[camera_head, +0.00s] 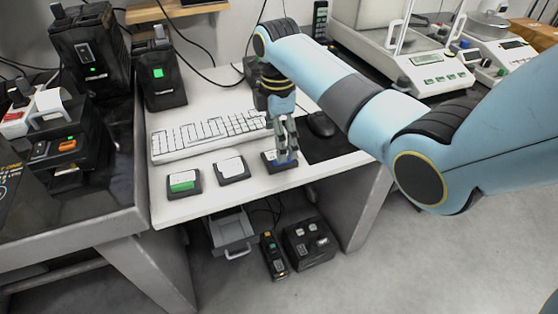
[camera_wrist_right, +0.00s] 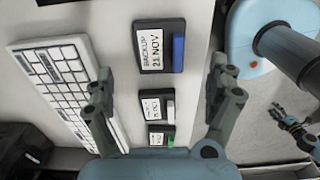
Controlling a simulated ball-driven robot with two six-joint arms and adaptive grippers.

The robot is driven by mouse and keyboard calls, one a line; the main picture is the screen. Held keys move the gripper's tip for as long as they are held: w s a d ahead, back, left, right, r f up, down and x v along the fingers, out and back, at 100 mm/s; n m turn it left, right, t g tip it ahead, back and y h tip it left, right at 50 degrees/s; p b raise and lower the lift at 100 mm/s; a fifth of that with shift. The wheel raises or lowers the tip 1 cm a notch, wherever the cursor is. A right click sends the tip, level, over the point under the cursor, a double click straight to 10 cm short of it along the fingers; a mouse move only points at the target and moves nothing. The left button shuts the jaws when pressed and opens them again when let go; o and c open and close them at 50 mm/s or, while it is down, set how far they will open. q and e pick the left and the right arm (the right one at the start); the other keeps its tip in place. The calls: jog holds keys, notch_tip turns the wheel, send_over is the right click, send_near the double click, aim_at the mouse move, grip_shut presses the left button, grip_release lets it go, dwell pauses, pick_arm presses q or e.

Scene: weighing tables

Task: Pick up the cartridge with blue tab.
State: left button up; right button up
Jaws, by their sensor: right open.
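The cartridge with the blue tab (camera_head: 271,165) lies flat near the front edge of the white desk, partly hidden by my right gripper (camera_head: 283,152) in the head view. In the right wrist view this cartridge (camera_wrist_right: 158,46) has a white label reading "BACKUP 21 NOV" and a blue tab on its right side. My right gripper (camera_wrist_right: 162,72) is open and empty, its fingers spread to either side of the row of cartridges. I cannot tell whether it touches the cartridge. A small gripper, seemingly my left one (camera_wrist_right: 292,122), shows at the right of the wrist view, its jaw state unclear.
A white-tab cartridge (camera_head: 232,169) and a green-tab cartridge (camera_head: 183,184) lie to the left in the same row. A keyboard (camera_head: 205,135) lies behind them. A mouse (camera_head: 320,124) sits on a dark mat (camera_head: 340,147) to the right. An open drawer (camera_head: 231,232) shows below.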

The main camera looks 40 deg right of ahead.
notch_tip(320, 180, down, 6)
jog(key=shift+d+r+b, duration=0.15)
jog(key=shift+r+b, duration=0.1)
jog(key=shift+b, duration=0.3)
jog(key=shift+s, duration=0.1)
jog(key=c, duration=1.3)
jog(key=shift+r, duration=0.1)
